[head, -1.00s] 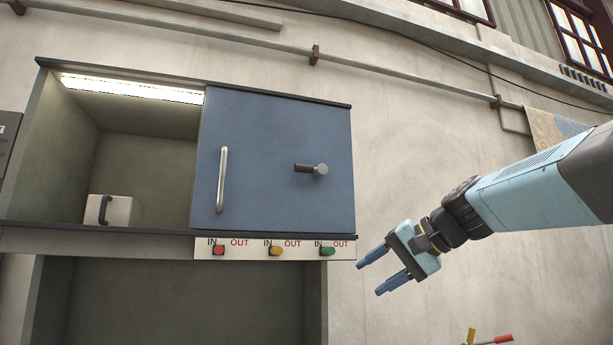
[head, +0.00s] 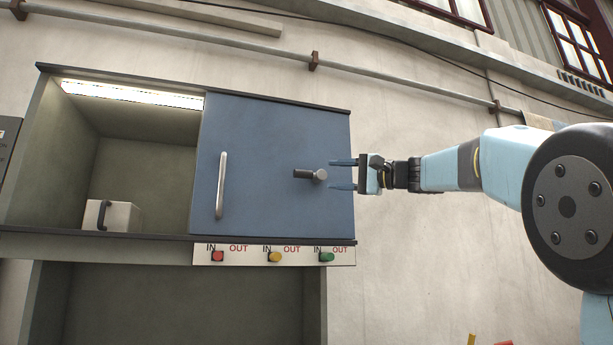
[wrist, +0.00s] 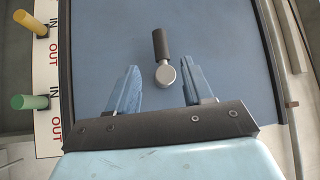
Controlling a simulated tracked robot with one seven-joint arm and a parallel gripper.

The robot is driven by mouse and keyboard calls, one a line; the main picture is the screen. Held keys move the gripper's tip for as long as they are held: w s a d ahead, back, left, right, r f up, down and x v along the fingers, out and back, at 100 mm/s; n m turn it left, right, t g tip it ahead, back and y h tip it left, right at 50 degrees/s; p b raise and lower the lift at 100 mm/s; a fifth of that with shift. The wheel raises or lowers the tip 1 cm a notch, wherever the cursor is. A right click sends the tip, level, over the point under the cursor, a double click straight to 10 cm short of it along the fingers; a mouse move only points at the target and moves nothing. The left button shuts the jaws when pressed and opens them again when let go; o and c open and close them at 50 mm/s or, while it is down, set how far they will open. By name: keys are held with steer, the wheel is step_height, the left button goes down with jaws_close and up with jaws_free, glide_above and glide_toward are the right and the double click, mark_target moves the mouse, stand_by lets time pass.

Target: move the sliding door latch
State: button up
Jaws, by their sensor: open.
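The blue sliding door (head: 265,140) covers the right half of the cabinet in the head view. Its latch (head: 311,175) is a short knob with a dark grip pointing left, near the door's right side. My gripper (head: 331,175) is open, with its blue fingers pointing left at the latch's height, just right of the knob. In the wrist view the latch (wrist: 163,60) shows ahead between the open fingers (wrist: 158,88), its round metal end nearest me. The fingers hold nothing, and I cannot tell if they touch the door.
A vertical metal handle (head: 221,185) is on the door's left side. The open left compartment holds a pale box (head: 120,217) with a dark handle. Red (head: 218,256), yellow (head: 275,257) and green (head: 327,257) buttons line the panel below. The wall right of the cabinet is clear.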

mark_target(308, 175)
steer(key=x, duration=0.9)
steer(key=shift+c, duration=0.3)
jaws_close()
